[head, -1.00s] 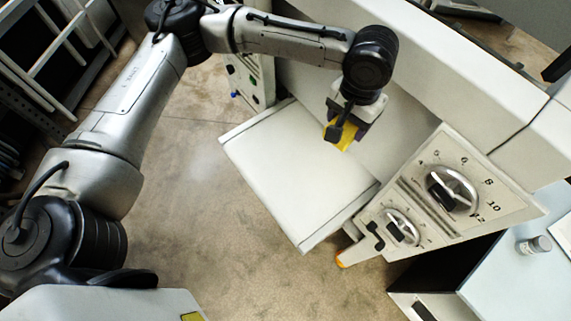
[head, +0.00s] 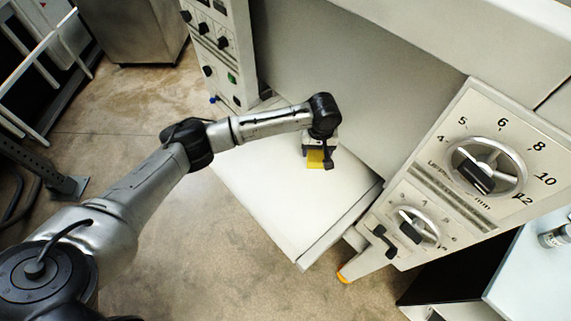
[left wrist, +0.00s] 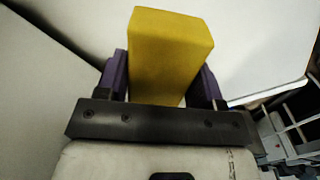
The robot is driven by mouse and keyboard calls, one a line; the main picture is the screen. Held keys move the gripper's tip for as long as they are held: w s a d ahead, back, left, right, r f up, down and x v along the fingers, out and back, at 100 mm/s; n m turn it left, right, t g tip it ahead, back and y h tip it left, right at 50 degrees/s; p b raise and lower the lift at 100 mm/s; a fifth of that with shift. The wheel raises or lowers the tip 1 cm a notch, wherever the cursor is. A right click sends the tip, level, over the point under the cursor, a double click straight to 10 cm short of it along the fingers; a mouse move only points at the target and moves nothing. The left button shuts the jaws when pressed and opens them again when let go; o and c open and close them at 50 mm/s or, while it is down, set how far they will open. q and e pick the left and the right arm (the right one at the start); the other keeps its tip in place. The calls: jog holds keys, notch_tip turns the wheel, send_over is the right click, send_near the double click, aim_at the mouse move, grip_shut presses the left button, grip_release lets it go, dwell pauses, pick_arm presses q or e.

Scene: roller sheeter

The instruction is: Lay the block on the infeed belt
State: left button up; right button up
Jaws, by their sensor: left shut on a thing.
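The yellow block (head: 316,158) is between the fingers of my left gripper (head: 319,163) in the head view, over the white infeed belt (head: 270,205). In the left wrist view the block (left wrist: 170,55) fills the space between the two dark purple fingers of the left gripper (left wrist: 163,80), which is shut on it. The white belt (left wrist: 250,40) shows behind the block. I cannot tell whether the block touches the belt or is held a little above it. My right gripper is in neither view.
The machine's white body rises behind the belt. A dial panel (head: 480,175) with handwheels stands to the right, and a control panel (head: 215,45) with knobs to the left. A pale blue table (head: 535,270) with a small jar (head: 555,236) is at the far right. The belt's front part is clear.

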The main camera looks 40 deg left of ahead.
pick_arm(q)
jog(key=p, duration=0.1)
send_over(285, 167)
notch_tip(285, 167, down, 6)
jog(key=shift+r, duration=0.25)
jog(key=shift+f, duration=2)
jog(key=shift+f+p, duration=0.15)
jog(key=shift+p, duration=0.15)
jog(key=o, duration=1.2)
jog(key=shift+c, duration=0.2)
